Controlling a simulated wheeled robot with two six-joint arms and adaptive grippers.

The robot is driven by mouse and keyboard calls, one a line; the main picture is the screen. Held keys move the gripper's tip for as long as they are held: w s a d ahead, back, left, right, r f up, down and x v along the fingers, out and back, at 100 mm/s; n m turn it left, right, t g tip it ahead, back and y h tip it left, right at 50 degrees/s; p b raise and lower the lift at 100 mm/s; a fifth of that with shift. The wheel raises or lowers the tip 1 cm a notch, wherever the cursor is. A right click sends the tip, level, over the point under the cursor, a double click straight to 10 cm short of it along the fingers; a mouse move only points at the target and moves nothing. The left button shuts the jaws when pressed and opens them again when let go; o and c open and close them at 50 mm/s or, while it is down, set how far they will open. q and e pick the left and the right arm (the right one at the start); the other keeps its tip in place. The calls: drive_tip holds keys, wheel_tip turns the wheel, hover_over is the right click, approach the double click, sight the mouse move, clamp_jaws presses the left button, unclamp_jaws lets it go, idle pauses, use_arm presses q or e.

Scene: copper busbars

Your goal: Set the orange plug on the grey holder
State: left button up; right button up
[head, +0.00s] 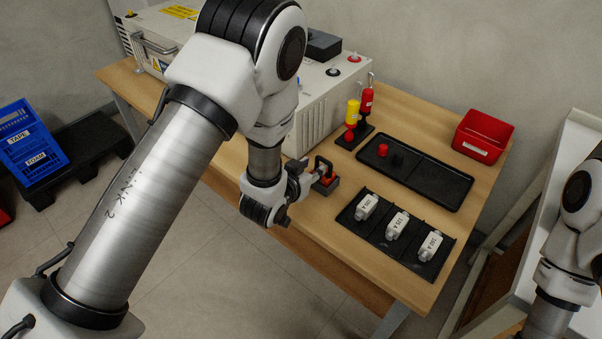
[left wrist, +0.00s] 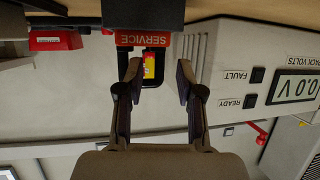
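The orange plug (head: 328,179), with a black loop handle, stands upright on the dark grey holder (head: 325,188) near the table's front edge. In the left wrist view, which is upside down, the plug's orange face reads SERVICE (left wrist: 144,39), against the dark holder (left wrist: 150,12). My left gripper (head: 305,178) is just left of the plug, level with its handle. In the left wrist view its fingers (left wrist: 158,68) are spread, with the handle between or just beyond them. I cannot tell whether they touch it. My right gripper is out of view.
A black tray (head: 440,179) with a red knob lies behind. A sectioned black tray (head: 380,236) holds white fuse blocks to the right. A red bin (head: 483,137) stands at the back right. A large pale cabinet (head: 319,112) with a display fills the left side behind my arm.

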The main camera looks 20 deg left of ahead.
use_arm(q)
drive_tip(key=p+v, duration=0.1)
drive_tip(key=v, duration=1)
drive_tip(key=s+a+f+n+g+y, duration=0.1)
drive_tip(key=s+a+f+g, duration=0.2)
drive_tip(key=f, duration=0.4)
drive_tip(key=s+f+g, duration=0.3)
drive_tip(key=s+f, duration=0.2)
drive_tip(key=f, duration=0.2)
drive_tip(key=s+a+f+n+g, duration=0.1)
drive_tip(key=s+f+g, duration=0.35)
drive_tip(key=s, duration=0.35)
drive_tip(key=s+a+f+g, duration=0.25)
drive_tip(key=s+f, duration=0.25)
drive_tip(key=s, duration=0.3)
wheel_tip(320, 180, up, 17)
drive_tip(key=p, duration=1.7)
drive_tip(key=shift+d+f+y, duration=0.2)
drive_tip(key=shift+d+y, duration=0.15)
drive_tip(key=shift+y, duration=0.05)
